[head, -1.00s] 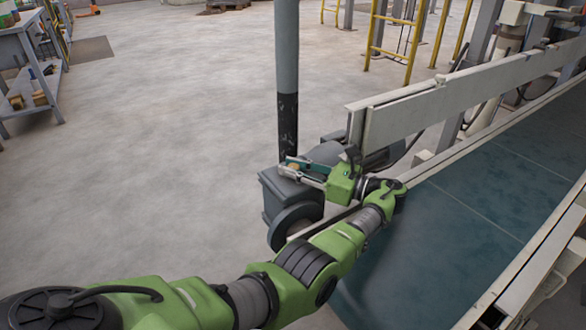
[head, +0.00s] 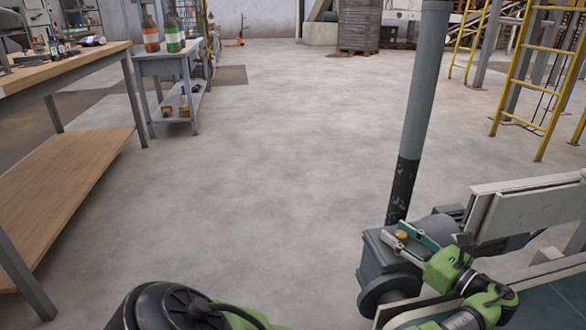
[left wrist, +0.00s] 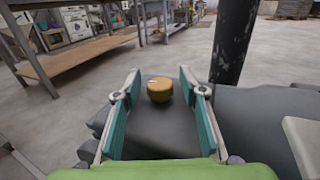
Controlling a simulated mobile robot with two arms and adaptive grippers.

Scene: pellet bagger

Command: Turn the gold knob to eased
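The gold knob (left wrist: 160,89) sits on top of a dark grey housing (left wrist: 150,132) in the left wrist view. It is a small round knob with a pale mark on its top; I cannot read its setting. In the head view the knob (head: 401,234) shows small on the housing (head: 378,262) at the lower right. My left gripper (left wrist: 159,84) is open, its teal-padded fingers on either side of the knob with gaps between. In the head view the left gripper (head: 405,236) is at the knob. My right gripper is not in view.
A dark grey post (head: 414,115) stands just behind the housing. A conveyor with a pale side rail (head: 530,208) lies to the right. A wooden workbench (head: 70,70) and a small grey table (head: 165,62) stand at the left. The floor between is clear.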

